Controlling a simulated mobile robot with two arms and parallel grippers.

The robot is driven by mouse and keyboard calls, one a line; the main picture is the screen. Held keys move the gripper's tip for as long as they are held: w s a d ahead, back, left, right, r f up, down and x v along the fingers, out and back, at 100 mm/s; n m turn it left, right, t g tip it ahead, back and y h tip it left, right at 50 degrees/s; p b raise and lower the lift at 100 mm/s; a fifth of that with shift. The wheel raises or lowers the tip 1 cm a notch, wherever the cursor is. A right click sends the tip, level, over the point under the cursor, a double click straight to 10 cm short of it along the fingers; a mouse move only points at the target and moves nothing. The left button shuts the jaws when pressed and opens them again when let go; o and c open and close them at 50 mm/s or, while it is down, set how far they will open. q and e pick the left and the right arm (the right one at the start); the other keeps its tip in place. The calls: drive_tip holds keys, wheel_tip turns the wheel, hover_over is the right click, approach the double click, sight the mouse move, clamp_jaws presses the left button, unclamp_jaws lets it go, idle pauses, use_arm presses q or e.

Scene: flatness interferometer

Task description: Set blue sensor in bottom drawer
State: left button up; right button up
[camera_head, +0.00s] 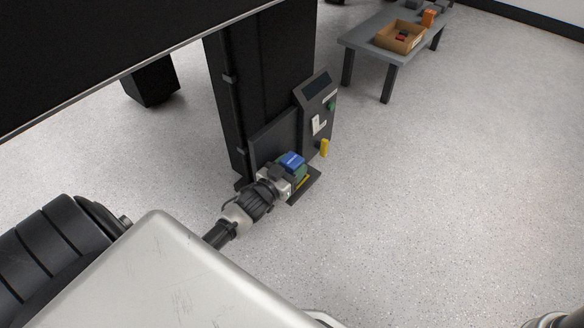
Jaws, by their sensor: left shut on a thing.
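The blue sensor (292,159) is a small blue block at the end of my left arm, in front of the black cabinet. My left gripper (284,173) is shut on it and partly covers it. A green piece (300,173) shows just beneath the blue block. A low dark drawer-like shelf (309,187) sticks out at the cabinet's foot, below and beside the gripper. I cannot tell whether the sensor touches it. My right gripper is out of view.
The black cabinet (275,75) has a slanted control panel (318,98) and a yellow part (325,148) on its right. A grey table (362,36) with a cardboard box (383,40) stands at the back right.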

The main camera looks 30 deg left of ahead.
use_arm(q)
drive_tip(key=shift+f, duration=0.15)
drive_tip(key=o, duration=1)
drive_tip(key=shift+o, duration=0.2)
